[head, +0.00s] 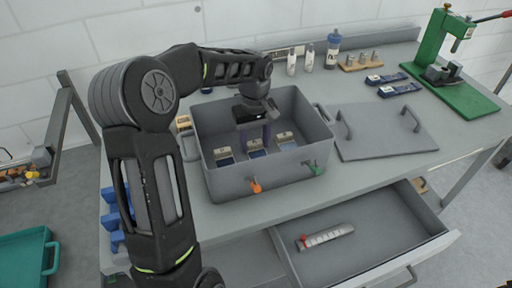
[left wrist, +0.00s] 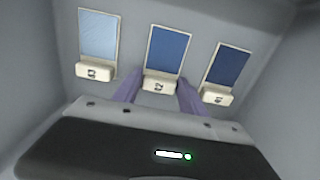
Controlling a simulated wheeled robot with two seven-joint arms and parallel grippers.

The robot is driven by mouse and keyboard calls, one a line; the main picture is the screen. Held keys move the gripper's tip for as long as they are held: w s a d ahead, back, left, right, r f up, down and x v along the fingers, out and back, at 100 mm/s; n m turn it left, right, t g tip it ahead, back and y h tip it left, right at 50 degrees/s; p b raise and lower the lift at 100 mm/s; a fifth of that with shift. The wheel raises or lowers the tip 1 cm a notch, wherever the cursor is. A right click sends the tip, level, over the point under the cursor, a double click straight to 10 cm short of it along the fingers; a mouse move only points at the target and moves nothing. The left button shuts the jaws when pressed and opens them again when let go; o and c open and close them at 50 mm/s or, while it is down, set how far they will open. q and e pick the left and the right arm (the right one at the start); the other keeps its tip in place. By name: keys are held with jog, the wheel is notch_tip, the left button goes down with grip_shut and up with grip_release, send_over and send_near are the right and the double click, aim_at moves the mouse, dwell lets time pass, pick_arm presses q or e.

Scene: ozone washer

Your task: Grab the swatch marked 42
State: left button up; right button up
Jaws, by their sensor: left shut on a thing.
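Three blue swatches with cream tabs lie in a row in the grey tub (head: 270,183). In the left wrist view the left swatch (left wrist: 98,35) is pale blue, the middle swatch (left wrist: 168,50) is mid blue and the right swatch (left wrist: 228,68) is darkest. The middle tab's small, blurred mark looks like 42. My left gripper (left wrist: 158,88) reaches down into the tub, with its purple fingers on either side of the middle tab, shut on it. In the head view the left gripper (head: 257,142) partly hides that area. My right gripper is out of view.
The tub's grey walls stand close around the left gripper. A flat grey lid (head: 385,134) with handles lies to the right. An open drawer (head: 365,238) below holds a grey, red-ended tool (head: 327,236). Bottles (head: 333,50) and a green press (head: 450,60) stand behind.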

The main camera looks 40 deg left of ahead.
aim_at(255, 144)
pick_arm(q)
jog(key=shift+r, duration=0.1)
notch_tip(255, 144, up, 10)
jog(key=b, duration=0.1)
